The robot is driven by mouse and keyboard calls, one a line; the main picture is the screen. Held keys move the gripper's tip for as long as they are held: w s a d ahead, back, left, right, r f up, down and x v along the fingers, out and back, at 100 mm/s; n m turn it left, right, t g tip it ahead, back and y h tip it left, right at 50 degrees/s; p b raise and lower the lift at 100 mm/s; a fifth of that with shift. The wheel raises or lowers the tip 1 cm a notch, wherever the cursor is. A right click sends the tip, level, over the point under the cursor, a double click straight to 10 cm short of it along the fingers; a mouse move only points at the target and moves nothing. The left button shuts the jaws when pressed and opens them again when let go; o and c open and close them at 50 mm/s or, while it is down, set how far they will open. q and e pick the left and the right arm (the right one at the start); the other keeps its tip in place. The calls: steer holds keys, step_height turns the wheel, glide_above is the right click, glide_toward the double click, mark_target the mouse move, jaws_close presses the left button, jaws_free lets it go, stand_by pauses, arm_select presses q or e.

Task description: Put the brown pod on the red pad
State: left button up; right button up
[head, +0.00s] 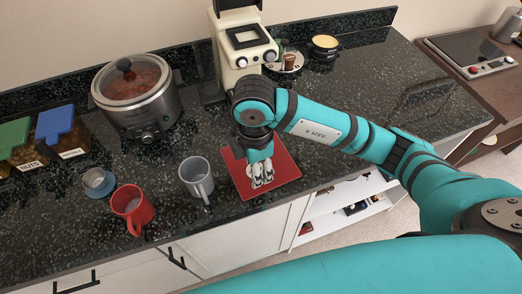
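The red pad (283,164) lies flat on the dark counter, near its front edge. My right gripper (262,184) is over the middle of the pad, pointing down, and hides part of it. Its fingers look close together; whether they are shut or hold something cannot be made out. A small brown piece that looks like the brown pod (290,60) stands on a round light tray (297,67) at the back, right of the coffee machine. It is well apart from my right gripper. My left gripper is not in view.
A cream coffee machine (243,42) stands behind my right arm. A grey mug (197,178), a red mug (132,207) and a small blue-grey cup (98,182) stand left of the pad. A slow cooker (137,100) is farther back. The counter's right part is clear.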

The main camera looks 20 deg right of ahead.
steer(key=w+d, duration=0.1)
steer(key=w, duration=0.1)
steer(key=w+p, duration=0.1)
steer(key=w+d, duration=0.1)
steer(key=w, duration=0.1)
steer(key=shift+w+d+f, duration=0.1)
steer(key=shift+w+d, duration=0.2)
steer(key=shift+w+d+f, duration=0.1)
steer(key=shift+w+d, duration=0.05)
steer(key=shift+w, duration=0.15)
steer(key=shift+w+f+p, duration=0.1)
steer(key=shift+f+p, duration=0.05)
steer(key=shift+p, duration=0.15)
step_height(320, 180, down, 3)
steer(key=shift+p, duration=0.7)
steer(key=shift+f, duration=0.2)
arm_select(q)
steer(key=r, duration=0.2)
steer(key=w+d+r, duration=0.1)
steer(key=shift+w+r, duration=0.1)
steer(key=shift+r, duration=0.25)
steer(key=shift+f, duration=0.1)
arm_select(e)
steer(key=shift+f, duration=0.1)
steer(key=o, duration=0.8)
steer(key=shift+c, duration=0.2)
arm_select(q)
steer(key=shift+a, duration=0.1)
